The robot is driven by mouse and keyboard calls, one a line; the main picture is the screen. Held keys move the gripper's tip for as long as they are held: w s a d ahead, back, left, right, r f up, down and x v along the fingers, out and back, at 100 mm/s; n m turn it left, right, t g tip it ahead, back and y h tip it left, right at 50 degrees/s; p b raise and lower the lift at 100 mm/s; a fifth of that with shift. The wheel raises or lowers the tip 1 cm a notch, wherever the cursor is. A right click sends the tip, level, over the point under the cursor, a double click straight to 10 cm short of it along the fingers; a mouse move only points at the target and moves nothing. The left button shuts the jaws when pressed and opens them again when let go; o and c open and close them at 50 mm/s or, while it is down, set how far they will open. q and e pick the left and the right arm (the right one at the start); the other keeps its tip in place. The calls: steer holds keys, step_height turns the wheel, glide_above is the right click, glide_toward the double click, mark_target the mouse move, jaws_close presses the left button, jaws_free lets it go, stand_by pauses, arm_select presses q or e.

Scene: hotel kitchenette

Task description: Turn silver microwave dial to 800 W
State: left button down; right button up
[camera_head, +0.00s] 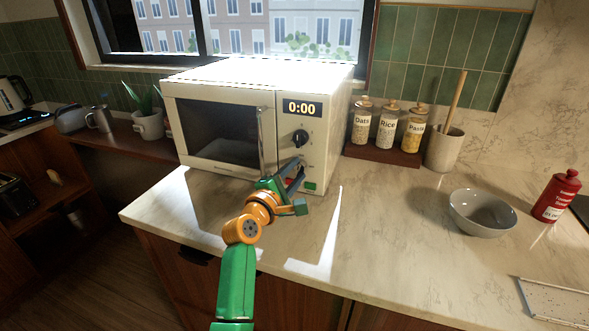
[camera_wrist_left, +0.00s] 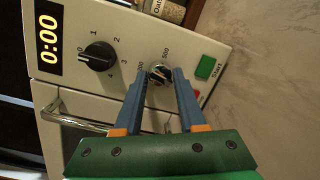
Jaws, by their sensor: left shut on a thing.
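The cream microwave (camera_head: 225,90) stands on the counter with its door shut and its display reading 0:00. In the left wrist view, the small silver dial (camera_wrist_left: 160,74) sits on the panel between a black dial (camera_wrist_left: 99,55) and the green Start button (camera_wrist_left: 206,66). My left gripper (camera_wrist_left: 162,73) has its two blue fingers on either side of the silver dial, shut on it. Around it I read 500 and a partly covered number ending in 00; an 800 mark is not visible. In the head view my left gripper (camera_head: 294,172) covers the silver dial. My right gripper is out of view.
The vertical door handle (camera_head: 266,140) is left of the panel. A tray (camera_head: 383,154) of labelled jars and a utensil crock (camera_head: 443,148) stand right of the microwave. A grey bowl (camera_head: 482,212) and red bottle (camera_head: 557,196) are farther right. The counter before the microwave is clear.

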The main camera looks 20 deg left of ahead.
arm_select(q)
steer(key=m+p, duration=0.1)
steer(key=m, duration=0.1)
steer(key=m+p, duration=0.2)
steer(key=shift+r, duration=0.4)
steer(key=m+y+p, duration=0.1)
steer(key=m+p, duration=0.1)
steer(key=m, duration=0.2)
steer(key=shift+m+g+p, duration=0.3)
steer(key=shift+p, duration=0.05)
steer(key=m+y+p, duration=0.1)
steer(key=m+p, duration=0.1)
steer(key=m, duration=0.2)
steer(key=shift+d, duration=0.15)
steer(key=m+p, duration=0.1)
steer(key=m, duration=0.2)
steer(key=shift+f+y, duration=0.15)
steer(key=shift+y, duration=0.15)
steer(key=m, duration=0.3)
steer(key=shift+f, duration=0.15)
steer(key=m+y, duration=0.1)
steer(key=m, duration=0.2)
steer(key=shift+d+f+m, duration=0.1)
steer(key=shift+m, duration=0.3)
steer(key=m+b, duration=0.2)
steer(key=m, duration=0.3)
steer(key=shift+f, duration=0.15)
steer(key=shift+m+t+y+b, duration=0.45)
steer(key=shift+m+b, duration=0.25)
steer(key=shift+m, duration=1.1)
